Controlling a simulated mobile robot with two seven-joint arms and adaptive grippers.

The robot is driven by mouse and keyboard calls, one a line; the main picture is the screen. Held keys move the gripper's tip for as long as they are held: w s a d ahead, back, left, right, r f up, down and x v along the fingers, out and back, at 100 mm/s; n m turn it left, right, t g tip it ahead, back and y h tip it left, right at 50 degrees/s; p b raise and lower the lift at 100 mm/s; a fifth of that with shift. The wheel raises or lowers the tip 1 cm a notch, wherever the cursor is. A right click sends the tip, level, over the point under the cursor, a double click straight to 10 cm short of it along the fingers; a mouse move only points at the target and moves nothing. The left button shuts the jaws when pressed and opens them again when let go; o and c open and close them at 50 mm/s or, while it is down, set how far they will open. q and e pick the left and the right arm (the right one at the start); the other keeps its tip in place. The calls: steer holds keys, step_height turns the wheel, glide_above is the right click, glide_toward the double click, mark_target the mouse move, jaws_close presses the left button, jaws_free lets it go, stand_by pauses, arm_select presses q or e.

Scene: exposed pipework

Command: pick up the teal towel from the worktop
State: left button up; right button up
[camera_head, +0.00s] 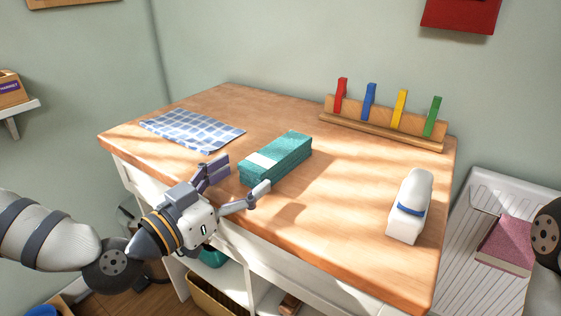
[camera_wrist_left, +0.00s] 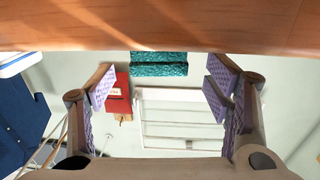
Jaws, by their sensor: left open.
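The teal towel (camera_head: 284,156) is folded into a long stack with a pale label near its front end. It lies on the wooden worktop (camera_head: 330,240), near the front edge. My left gripper (camera_head: 240,179) is open at the near end of the towel, one finger to each side in the picture. The right-hand fingertip overlaps the towel's front corner in the head view; I cannot tell whether they touch. In the left wrist view the towel (camera_wrist_left: 158,64) shows against the worktop, centred beyond the open fingers (camera_wrist_left: 161,86). My right gripper is not in view.
A blue checked cloth (camera_head: 192,131) lies flat at the left. A wooden rack (camera_head: 385,129) with coloured clips stands at the back. The worktop between towel and bottle is clear.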

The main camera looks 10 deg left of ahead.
mark_target(262, 160)
arm_select(q)
steer(key=x, duration=0.5)
steer(key=shift+w+d+r+b, duration=0.1)
steer(key=shift+w+d+b, duration=0.1)
steer(key=shift+b, duration=0.1)
steer(key=shift+w+d+r, duration=0.1)
steer(key=shift+w, duration=0.2)
steer(key=c, duration=1.3)
